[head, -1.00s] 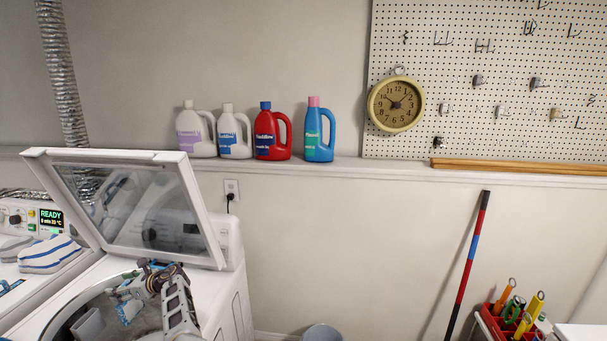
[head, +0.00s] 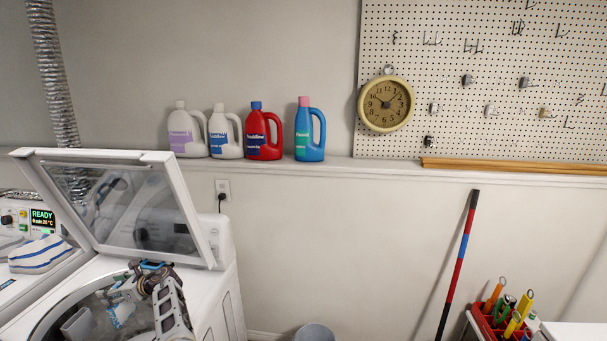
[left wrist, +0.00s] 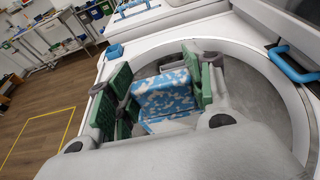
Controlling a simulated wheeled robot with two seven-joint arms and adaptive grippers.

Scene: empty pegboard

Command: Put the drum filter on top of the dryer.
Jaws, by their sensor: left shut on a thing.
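My left gripper (head: 116,298) reaches down over the round opening of the white machine with the raised glass lid (head: 128,210). It is shut on a blue-and-white mottled block, which I take as the drum filter (head: 120,317); it shows between the green fingers in the left wrist view (left wrist: 165,95). Its lower part is hidden. To the left stands a second white machine with a lit READY panel (head: 43,219), which may be the dryer; no label confirms this. My right gripper is not in view.
Folded striped towels (head: 40,255) lie on top of the left machine. The raised lid stands behind my gripper. Several detergent bottles (head: 264,135) stand on the wall ledge. A red caddy (head: 493,325) with tools is at the far right.

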